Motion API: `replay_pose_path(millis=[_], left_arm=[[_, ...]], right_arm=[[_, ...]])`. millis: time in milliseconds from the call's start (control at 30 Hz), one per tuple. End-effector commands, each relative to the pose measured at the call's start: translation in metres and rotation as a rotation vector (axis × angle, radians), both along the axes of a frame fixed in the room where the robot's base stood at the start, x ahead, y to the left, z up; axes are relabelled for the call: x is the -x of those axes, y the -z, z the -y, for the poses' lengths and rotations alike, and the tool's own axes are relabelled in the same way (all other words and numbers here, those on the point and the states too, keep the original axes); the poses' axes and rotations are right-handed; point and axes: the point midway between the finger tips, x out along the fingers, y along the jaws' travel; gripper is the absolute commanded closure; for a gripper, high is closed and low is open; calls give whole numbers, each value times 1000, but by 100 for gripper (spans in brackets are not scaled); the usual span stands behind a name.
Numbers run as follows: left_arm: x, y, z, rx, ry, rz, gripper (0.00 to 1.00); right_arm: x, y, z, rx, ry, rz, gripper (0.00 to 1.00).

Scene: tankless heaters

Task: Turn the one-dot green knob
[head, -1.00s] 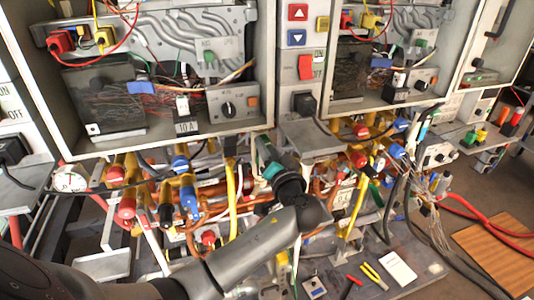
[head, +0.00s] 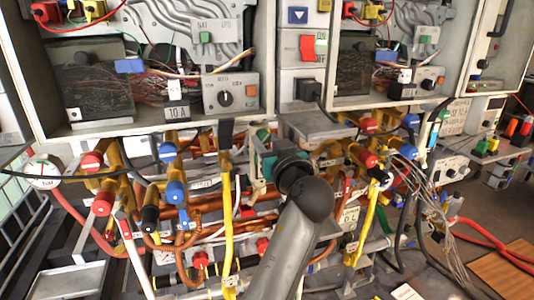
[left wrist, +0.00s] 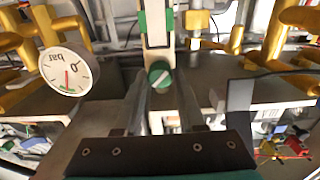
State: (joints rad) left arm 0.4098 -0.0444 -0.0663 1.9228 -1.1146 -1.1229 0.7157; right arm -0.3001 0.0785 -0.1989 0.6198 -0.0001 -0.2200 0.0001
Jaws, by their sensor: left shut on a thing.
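A round green knob (left wrist: 160,75) with a pale slanted bar across its face shows in the left wrist view, at the lower end of an upright pale strip with green parts (left wrist: 156,22). My left gripper (left wrist: 159,88) has one finger on each side of it and is shut on it. No dot mark can be made out on the knob. In the head view my left gripper (head: 257,163) is at the pipework below the left heater cabinet, and its dark wrist hides most of the fingers and the knob. My right gripper is not in view.
Brass pipes with red and blue valve caps (head: 176,192) crowd both sides of my gripper. A round gauge (left wrist: 65,72) is at left in the wrist view. A yellow hose (head: 227,215) hangs close by. The open heater cabinet (head: 160,128) overhangs above.

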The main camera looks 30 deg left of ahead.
Motion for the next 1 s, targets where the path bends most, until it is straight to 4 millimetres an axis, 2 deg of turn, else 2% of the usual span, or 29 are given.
replay_pose_path(millis=[133, 600, 633, 867, 1000], left_arm=[[0, 2, 0, 25, 0, 22, 100], [0, 1, 1, 33, 0, 31, 100], [0, 1, 1, 33, 0, 31, 59], [0, 1, 0, 31, 0, 32, 33], [0, 0, 0, 30, 0, 32, 31]], right_arm=[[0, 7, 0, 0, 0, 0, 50], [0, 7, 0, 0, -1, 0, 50], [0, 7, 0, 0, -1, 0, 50], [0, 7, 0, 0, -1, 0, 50], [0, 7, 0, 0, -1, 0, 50]])
